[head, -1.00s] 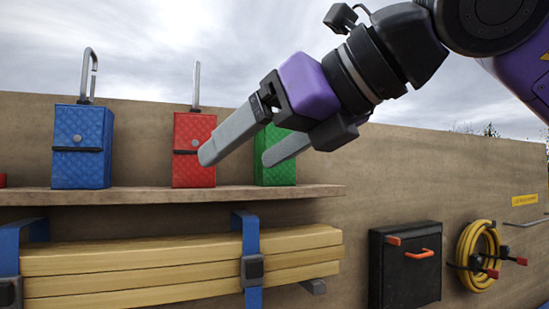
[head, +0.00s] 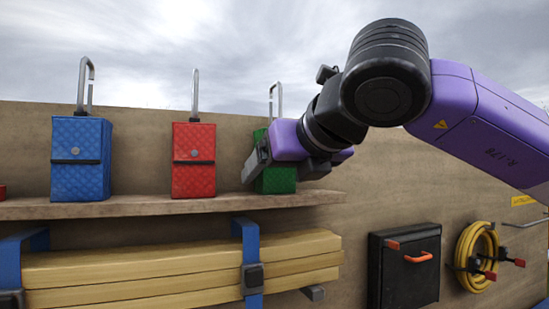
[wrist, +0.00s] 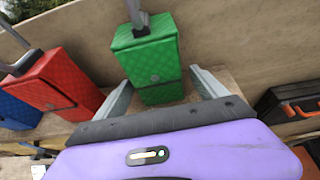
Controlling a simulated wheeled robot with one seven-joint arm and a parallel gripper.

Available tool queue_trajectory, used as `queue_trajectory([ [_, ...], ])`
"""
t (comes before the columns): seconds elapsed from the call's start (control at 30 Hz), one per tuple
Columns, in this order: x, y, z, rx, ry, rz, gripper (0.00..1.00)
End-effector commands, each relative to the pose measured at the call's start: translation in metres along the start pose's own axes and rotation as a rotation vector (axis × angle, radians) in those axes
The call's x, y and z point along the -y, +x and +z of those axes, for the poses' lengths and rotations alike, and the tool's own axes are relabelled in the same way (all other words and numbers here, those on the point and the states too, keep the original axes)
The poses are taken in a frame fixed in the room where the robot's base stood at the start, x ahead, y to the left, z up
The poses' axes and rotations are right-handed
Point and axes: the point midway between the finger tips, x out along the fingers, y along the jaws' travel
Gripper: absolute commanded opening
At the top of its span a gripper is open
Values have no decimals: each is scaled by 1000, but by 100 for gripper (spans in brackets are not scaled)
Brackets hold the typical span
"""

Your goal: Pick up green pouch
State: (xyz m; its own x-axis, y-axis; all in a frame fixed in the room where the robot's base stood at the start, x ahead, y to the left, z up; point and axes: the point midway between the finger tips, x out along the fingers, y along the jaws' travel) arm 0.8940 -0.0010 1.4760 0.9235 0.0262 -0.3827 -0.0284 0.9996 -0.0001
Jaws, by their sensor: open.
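The green pouch (head: 276,181) stands upright on the wooden shelf, at its right end, with a metal hook rising above it. My gripper (head: 268,166) is in front of it in the head view and hides much of it. In the wrist view the green pouch (wrist: 148,58) is straight ahead, and my open gripper (wrist: 160,88) has one finger on each side of its lower part. I cannot tell whether either finger touches the pouch. Nothing is held.
A red pouch (head: 194,160) and a blue pouch (head: 81,160) stand left on the same shelf (head: 150,206). Strapped timber (head: 180,266) lies below. A black case (head: 404,268) and a yellow coil (head: 476,258) hang on the right.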

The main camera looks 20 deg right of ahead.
Motion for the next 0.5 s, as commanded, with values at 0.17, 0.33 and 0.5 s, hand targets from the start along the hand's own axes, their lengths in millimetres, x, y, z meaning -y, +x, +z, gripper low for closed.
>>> queue_trajectory([
  [0.17,0,3,0,0,0,1,82],
  [0.33,0,3,0,0,0,1,66],
  [0.5,0,3,0,0,0,1,33],
])
